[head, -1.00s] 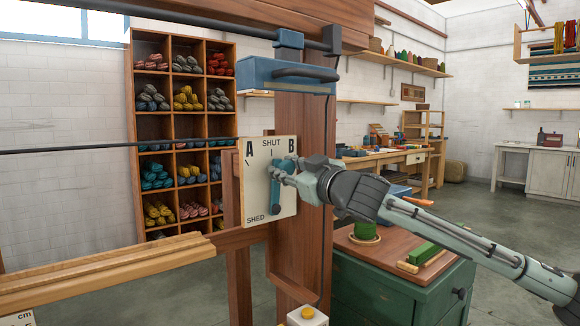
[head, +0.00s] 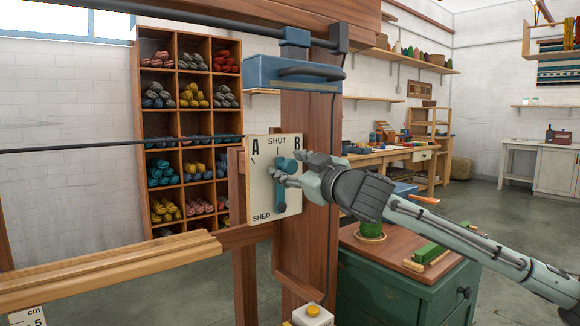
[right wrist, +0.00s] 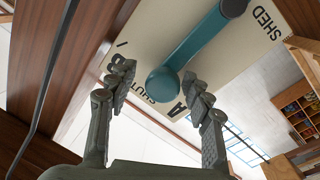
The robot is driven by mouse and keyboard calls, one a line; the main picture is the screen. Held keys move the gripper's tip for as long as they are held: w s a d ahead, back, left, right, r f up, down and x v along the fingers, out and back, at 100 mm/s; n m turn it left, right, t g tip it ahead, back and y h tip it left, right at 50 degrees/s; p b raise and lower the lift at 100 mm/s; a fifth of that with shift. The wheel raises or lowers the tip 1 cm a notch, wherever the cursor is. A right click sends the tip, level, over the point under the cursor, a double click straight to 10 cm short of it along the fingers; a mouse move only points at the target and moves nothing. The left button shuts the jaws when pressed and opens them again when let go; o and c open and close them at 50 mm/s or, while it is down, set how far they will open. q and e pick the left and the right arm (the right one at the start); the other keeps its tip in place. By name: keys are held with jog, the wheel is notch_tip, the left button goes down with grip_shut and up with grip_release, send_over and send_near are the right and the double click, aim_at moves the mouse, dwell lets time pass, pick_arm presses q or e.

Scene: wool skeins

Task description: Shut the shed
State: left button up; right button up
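The shed panel (head: 262,180) is a cream plate marked A, SHUT, B and SHED, fixed to the wooden post of the loom. Its teal lever (head: 281,196) points up from a low pivot, with a round knob at the top. The knob looks near SHUT, toward B in the head view; its exact mark is hard to tell. My right gripper (head: 283,174) is at the knob. In the right wrist view the knob (right wrist: 163,84) sits between the open fingers (right wrist: 160,96), with gaps visible on both sides. My left gripper is not in view.
A blue box with a dark handle (head: 292,73) is on the post above the panel. A wooden beam (head: 110,265) runs left below it. A green cabinet (head: 400,295) with a green pot (head: 370,231) stands right, under my right arm. A yellow button (head: 313,310) is below.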

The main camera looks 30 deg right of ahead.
jog(key=shift+s+d+f, duration=0.1)
jog(key=shift+s+f, duration=0.1)
jog(key=shift+s, duration=0.55)
jog(key=shift+s+a+f, duration=0.1)
jog(key=shift+s+a, duration=0.1)
jog(key=shift+s, duration=0.5)
jog(key=shift+s+a+f, duration=0.1)
jog(key=shift+s+a, duration=0.05)
jog(key=shift+s, duration=0.55)
jog(key=s, duration=0.7)
jog(key=shift+s, duration=0.35)
